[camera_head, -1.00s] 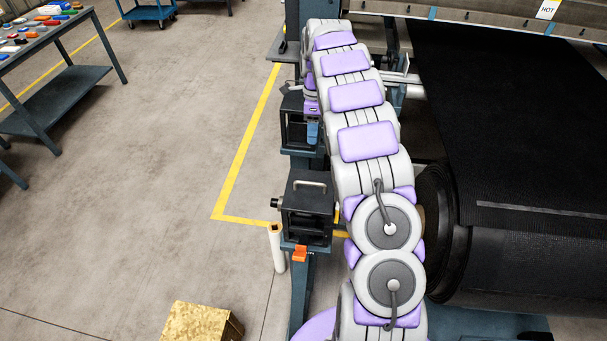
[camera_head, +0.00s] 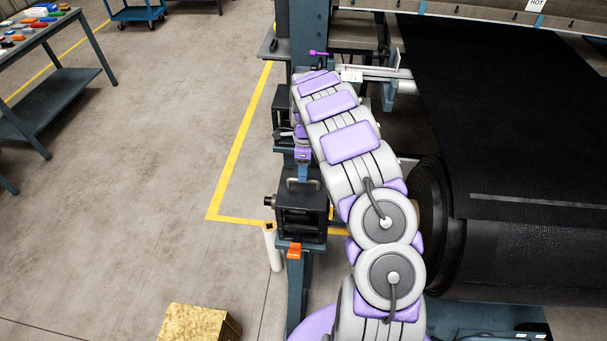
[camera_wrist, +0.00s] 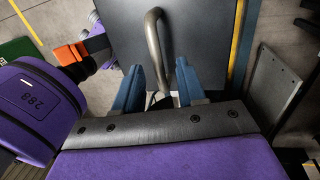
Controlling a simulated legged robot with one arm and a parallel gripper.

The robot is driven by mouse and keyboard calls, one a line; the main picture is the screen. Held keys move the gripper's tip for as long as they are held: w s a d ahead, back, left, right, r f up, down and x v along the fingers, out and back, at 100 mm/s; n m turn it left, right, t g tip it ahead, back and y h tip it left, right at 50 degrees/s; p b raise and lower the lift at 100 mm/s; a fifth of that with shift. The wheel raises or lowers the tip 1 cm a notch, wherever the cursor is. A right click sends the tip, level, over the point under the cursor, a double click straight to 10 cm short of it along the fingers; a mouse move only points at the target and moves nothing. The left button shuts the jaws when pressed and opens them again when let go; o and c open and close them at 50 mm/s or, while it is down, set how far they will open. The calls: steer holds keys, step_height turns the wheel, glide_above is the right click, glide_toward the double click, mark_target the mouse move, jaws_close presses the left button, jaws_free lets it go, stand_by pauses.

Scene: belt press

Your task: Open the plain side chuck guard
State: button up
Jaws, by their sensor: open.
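A dark box-shaped chuck guard (camera_head: 296,222) with a grey bar handle (camera_head: 301,183) on top stands on a blue-grey post left of the black roll. My gripper (camera_head: 303,160) is just behind this handle, partly hidden by my arm. In the wrist view, the guard (camera_wrist: 212,28) shows as a flat dark panel and the curved grey handle (camera_wrist: 154,40) runs between the two blue fingers of my gripper (camera_wrist: 158,70). The fingers are open, one on each side of the handle. I cannot tell whether they touch it. The guard looks closed.
An orange part (camera_head: 294,250) sits below the guard; an orange part also shows in the wrist view (camera_wrist: 74,54). A white post (camera_head: 272,247) stands left of it. Another dark housing (camera_head: 281,108) is behind. The black roll (camera_head: 520,250) is at right.

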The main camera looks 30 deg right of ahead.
steer(key=shift+s+a+f, duration=0.1)
steer(key=shift+s+f, duration=0.05)
steer(key=shift+f, duration=0.7)
jaws_close()
